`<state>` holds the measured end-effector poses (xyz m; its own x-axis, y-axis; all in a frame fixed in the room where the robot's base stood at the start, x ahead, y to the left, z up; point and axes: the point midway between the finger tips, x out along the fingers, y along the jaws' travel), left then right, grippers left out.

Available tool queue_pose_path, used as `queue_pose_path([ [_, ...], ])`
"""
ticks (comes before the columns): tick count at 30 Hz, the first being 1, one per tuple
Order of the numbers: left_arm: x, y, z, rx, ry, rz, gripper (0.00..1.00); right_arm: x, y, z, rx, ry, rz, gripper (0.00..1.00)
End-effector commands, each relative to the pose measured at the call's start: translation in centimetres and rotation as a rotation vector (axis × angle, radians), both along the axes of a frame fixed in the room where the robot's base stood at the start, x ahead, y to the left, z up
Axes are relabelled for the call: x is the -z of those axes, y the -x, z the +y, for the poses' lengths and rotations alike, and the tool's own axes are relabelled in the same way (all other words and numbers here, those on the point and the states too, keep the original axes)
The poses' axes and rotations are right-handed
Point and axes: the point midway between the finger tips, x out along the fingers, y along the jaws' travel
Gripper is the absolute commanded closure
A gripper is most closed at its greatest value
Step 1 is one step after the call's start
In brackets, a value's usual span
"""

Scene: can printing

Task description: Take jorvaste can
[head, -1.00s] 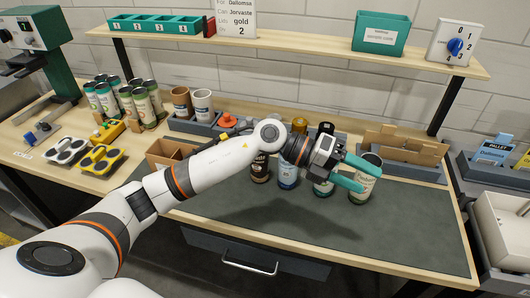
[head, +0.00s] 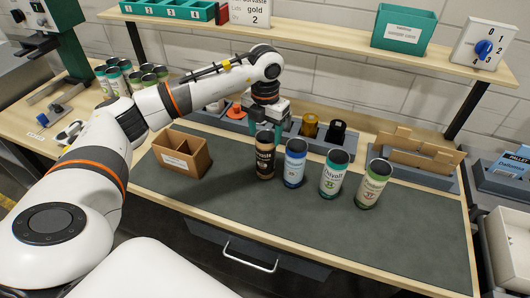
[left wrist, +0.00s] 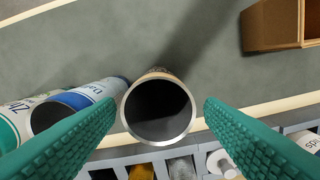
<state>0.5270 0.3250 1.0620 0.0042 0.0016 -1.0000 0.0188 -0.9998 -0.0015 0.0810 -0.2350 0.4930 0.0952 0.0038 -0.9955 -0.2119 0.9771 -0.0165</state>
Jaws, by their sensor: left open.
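Four cans stand upright in a row on the dark mat: a dark brown can (head: 265,160), a blue and white can (head: 293,165), a teal and white can (head: 333,176) and a green and cream can (head: 373,186). I cannot read which label says Jorvaste. My left gripper (head: 266,128) is open above and behind the brown can. In the left wrist view its two teal fingers lie either side of the can's open, hollow top (left wrist: 160,108); I see no clear contact. The blue can (left wrist: 85,100) lies beyond the left finger. My right gripper is out of view.
A cardboard box (head: 182,155) stands left of the cans. Behind them is a grey holder (head: 310,140) with an amber and a black bottle. The mat in front is clear.

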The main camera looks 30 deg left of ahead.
Motion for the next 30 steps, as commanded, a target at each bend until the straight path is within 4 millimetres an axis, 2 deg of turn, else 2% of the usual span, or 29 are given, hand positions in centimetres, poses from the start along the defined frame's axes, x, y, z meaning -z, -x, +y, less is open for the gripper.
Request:
queue_pose_path([
  [4,0.9,0.1,0.0,0.0,0.001,0.002,0.37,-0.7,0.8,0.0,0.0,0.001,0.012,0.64],
  [9,3.4,0.6,0.0,0.0,0.001,0.005,0.37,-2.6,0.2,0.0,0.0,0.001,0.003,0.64],
  [13,5.0,0.4,0.0,0.0,0.002,0.002,0.37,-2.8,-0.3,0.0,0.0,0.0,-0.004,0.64],
  [21,5.6,0.4,0.0,0.001,0.002,-0.001,0.37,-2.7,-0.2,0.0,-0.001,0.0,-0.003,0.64],
  [23,5.6,0.4,0.0,0.001,0.002,-0.001,0.44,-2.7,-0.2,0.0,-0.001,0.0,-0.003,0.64],
  [27,5.6,0.4,0.0,0.001,0.002,-0.001,0.67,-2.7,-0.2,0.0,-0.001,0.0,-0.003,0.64],
  [30,5.6,0.4,-0.1,0.001,0.002,-0.001,0.7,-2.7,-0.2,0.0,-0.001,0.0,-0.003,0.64],
])
